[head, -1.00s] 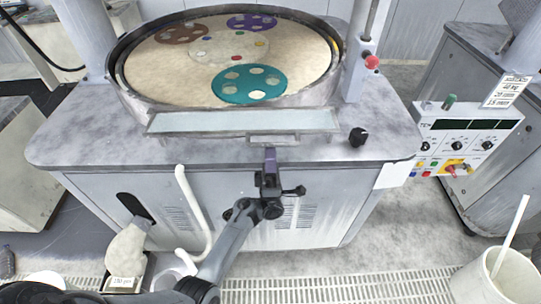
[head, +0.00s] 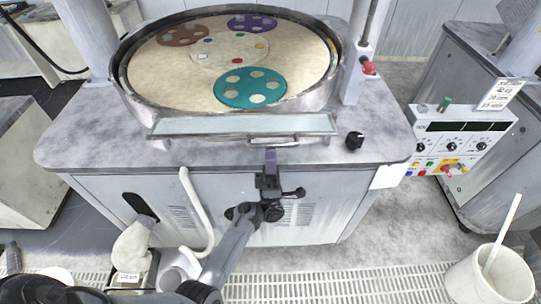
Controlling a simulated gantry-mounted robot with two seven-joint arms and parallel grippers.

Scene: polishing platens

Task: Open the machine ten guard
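The polishing machine stands in front of me with its round basin (head: 330,88). The guard (head: 240,125), a pale, see-through panel in a metal frame, lies along the front of the basin. A small bar handle (head: 275,142) sits at its lower right edge. My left gripper (head: 270,160) is just below and in front of this handle, at the table's front edge. Its purple fingertips point up toward the handle; I cannot tell whether they touch it or how far apart they are. My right gripper is not in view.
A control box marked "TEN" (head: 464,145) with knobs and buttons is at the right. A black knob (head: 354,140) and a red-tipped lever (head: 369,68) are on the machine's right side. A white bucket (head: 462,285) stands at the lower right. Carriers lie in the basin.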

